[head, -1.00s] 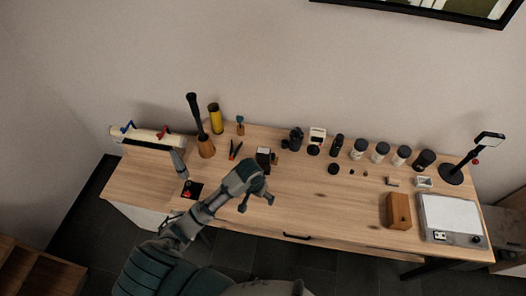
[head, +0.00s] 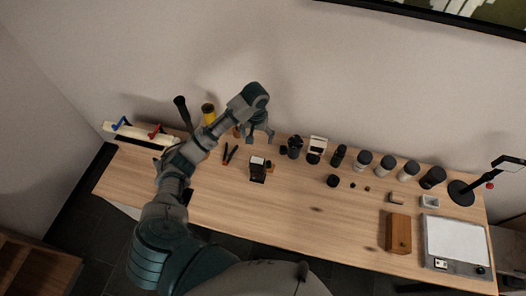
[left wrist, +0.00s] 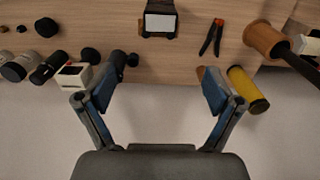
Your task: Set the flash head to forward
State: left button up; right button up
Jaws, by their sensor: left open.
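The flash (head: 257,173) is a small black unit with a pale panel on its head, standing on the wooden table left of centre. In the left wrist view the flash (left wrist: 160,22) is at the top middle, its pale panel facing the camera. My left gripper (head: 259,139) is open and empty, above the back of the table, behind the flash and apart from it. In the left wrist view its two fingers (left wrist: 158,88) are spread wide with nothing between them. My right gripper is not in view.
Pliers (head: 230,154) lie left of the flash; a yellow cylinder (head: 208,112) stands behind them. A camera (head: 295,147), a white device (head: 317,146) and several jars stand along the back right. A wooden block (head: 398,233) is at the right. The front middle of the table is clear.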

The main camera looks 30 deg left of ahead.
pick_arm(q)
send_over(257, 160)
notch_tip(257, 160, down, 6)
notch_tip(257, 160, down, 7)
jog(key=shift+f, duration=0.1)
notch_tip(257, 160, down, 3)
jog(key=shift+d+f, duration=0.1)
jog(key=shift+f, duration=0.3)
jog(key=c, duration=1.2)
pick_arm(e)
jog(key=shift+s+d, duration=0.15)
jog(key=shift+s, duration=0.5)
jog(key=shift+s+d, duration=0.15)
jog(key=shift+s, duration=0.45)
